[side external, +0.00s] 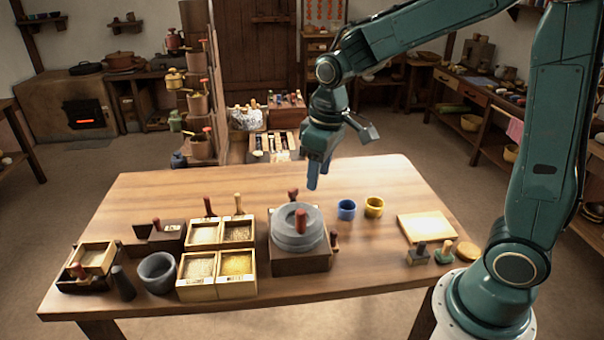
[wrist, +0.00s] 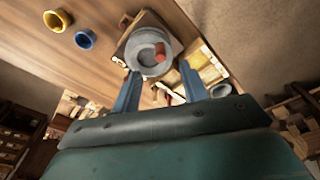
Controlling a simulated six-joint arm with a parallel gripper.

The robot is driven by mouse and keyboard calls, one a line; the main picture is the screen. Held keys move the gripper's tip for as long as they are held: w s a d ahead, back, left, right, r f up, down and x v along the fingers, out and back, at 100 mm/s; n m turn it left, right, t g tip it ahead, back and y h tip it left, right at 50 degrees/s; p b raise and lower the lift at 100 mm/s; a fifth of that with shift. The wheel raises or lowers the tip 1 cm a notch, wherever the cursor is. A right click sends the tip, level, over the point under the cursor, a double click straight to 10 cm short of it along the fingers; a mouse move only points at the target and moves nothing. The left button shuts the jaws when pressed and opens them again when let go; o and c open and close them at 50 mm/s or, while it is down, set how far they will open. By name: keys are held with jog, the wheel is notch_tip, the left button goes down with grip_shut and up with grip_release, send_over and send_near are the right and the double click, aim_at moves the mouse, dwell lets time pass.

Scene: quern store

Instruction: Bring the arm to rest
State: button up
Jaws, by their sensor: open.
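My gripper (side external: 315,174) hangs above the back middle of the wooden table (side external: 372,180), pointing down. In the wrist view its two blue fingers (wrist: 160,92) are apart with nothing held between them. The grey stone quern (side external: 298,230) with a reddish-brown handle sits in a square wooden base on the table, in front of and below my gripper. The quern also shows in the wrist view (wrist: 148,48), beyond the fingertips, and the gripper is clear of it.
A blue cup (side external: 346,209) and a yellow cup (side external: 374,207) stand right of the quern. Boxes of grain (side external: 237,272), a stone mortar (side external: 158,272) and other small containers fill the left. A pale board (side external: 425,227) and stamps (side external: 417,254) lie near my base. The table's back strip is clear.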

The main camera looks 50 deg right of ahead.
jog(key=s+r+m+t, duration=0.1)
jog(key=s+r, duration=0.3)
jog(key=s, duration=0.5)
jog(key=s+r+m+t, duration=0.1)
jog(key=s+r+t, duration=0.2)
jog(key=s, duration=0.6)
jog(key=shift+r, duration=0.6)
jog(key=shift+c, duration=0.2)
